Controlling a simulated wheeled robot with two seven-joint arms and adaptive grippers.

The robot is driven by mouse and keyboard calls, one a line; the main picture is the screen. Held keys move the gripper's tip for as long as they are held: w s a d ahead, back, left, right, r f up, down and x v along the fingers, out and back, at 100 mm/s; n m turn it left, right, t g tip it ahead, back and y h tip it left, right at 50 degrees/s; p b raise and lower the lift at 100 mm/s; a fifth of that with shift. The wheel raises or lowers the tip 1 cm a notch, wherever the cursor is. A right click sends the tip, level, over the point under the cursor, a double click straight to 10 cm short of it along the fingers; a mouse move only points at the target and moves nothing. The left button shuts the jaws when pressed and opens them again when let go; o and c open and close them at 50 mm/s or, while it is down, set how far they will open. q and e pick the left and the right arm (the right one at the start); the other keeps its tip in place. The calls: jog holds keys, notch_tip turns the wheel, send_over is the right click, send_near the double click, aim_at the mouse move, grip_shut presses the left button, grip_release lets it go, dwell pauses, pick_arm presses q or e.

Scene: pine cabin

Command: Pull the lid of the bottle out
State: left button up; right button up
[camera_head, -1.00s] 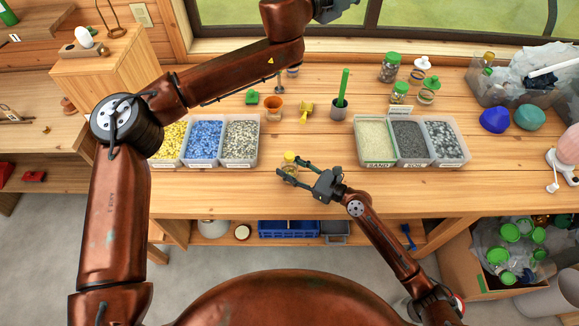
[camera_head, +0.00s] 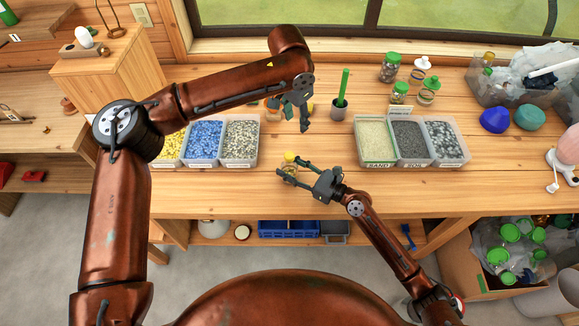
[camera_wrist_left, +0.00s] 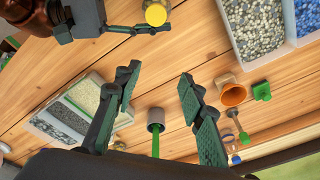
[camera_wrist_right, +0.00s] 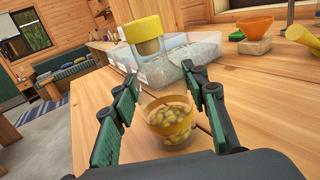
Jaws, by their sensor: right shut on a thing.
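The bottle (camera_wrist_right: 168,128) is clear, holds yellowish pieces and stands upright near the table's front edge. Its yellow lid (camera_wrist_right: 144,32) is seated in the top; the lid also shows in the head view (camera_head: 290,156) and at the top of the left wrist view (camera_wrist_left: 156,13). My right gripper (camera_head: 285,172) is shut on the bottle's body, one finger on each side, below the lid. My left gripper (camera_head: 297,119) is open and empty above the table, behind the bottle.
Gravel bins stand left (camera_head: 206,142) and right (camera_head: 412,142) of the bottle. Small jars (camera_head: 389,67) are at the back right. The table around the bottle is clear.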

pick_arm(q)
jog(key=g+y, duration=0.1)
jog(key=g, duration=0.1)
send_over(290, 155)
jog(key=f, duration=0.1)
jog(key=shift+n, duration=0.3)
jog(key=shift+w+f, duration=0.1)
jog(key=shift+f, duration=4.55)
jog(key=shift+c, duration=0.4)
grip_shut()
jog(key=shift+r, duration=0.15)
